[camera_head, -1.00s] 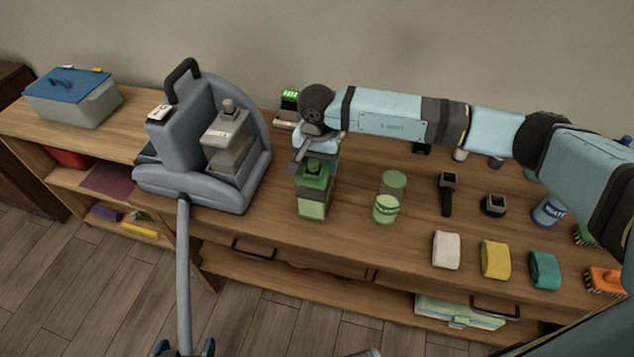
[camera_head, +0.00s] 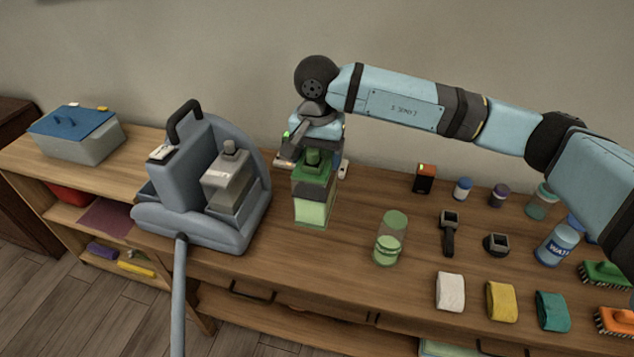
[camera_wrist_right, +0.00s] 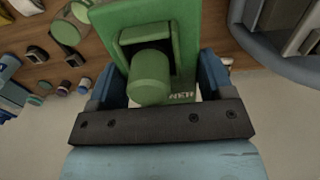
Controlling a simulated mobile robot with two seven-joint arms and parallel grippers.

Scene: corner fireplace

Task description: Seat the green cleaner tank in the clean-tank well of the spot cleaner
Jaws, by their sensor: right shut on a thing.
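The green cleaner tank (camera_head: 312,205) has a green top and cap and a clear lower part with pale green liquid. My right gripper (camera_head: 315,152) is shut on its upper part from above, holding it upright above the bench, right of the spot cleaner. In the right wrist view the tank's green face and round cap (camera_wrist_right: 150,78) sit between the fingers. My left gripper is out of view.
A green-lidded clear canister (camera_head: 390,240) stands right of the held tank. White, yellow and teal cloths, brushes and bottles fill the bench's right part. A blue-lidded bin (camera_head: 77,135) stands far left. The cleaner's hose (camera_head: 179,300) hangs over the front edge.

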